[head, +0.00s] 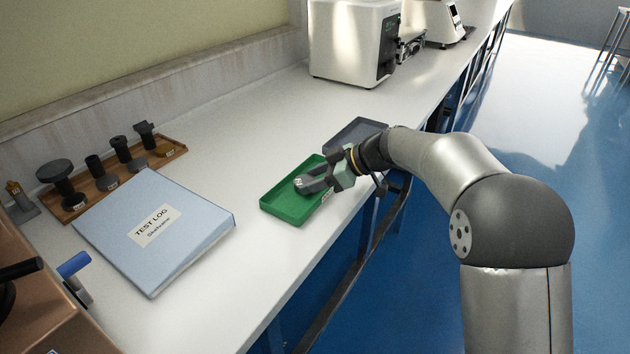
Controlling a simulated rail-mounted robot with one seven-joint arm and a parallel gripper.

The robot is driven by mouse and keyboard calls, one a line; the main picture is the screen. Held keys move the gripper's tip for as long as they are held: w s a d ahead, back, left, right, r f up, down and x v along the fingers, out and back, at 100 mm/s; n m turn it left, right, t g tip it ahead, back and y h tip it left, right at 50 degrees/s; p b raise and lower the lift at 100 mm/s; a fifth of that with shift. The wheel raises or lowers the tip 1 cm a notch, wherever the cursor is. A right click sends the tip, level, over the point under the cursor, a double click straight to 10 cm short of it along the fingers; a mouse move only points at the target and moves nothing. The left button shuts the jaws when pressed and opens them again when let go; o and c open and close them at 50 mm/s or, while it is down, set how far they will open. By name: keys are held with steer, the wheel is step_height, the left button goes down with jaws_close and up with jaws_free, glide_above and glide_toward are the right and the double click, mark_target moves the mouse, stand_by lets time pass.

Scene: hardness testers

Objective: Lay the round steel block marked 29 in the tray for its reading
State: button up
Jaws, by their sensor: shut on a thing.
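My gripper (310,184) is at the green tray (274,203), over the middle of its floor. It is shut on a small light-grey piece, the steel block (299,182), of which only a little shows at the fingertips. No number can be read on it. I cannot tell whether the block touches the tray floor or hangs just above it.
A dark grey tray (358,131) lies behind my gripper. A blue test log binder (150,230) lies at the left, with a wooden rack (106,204) of dark fittings behind it. A white machine (345,45) stands farther back. The bench between binder and green tray is clear.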

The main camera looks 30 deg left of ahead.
steer(key=shift+f+b, duration=0.3)
steer(key=shift+f, duration=0.05)
steer(key=o, duration=1.3)
steer(key=shift+r+p, duration=0.25)
steer(key=shift+p, duration=0.1)
steer(key=v, duration=1.2)
steer(key=shift+p, duration=0.35)
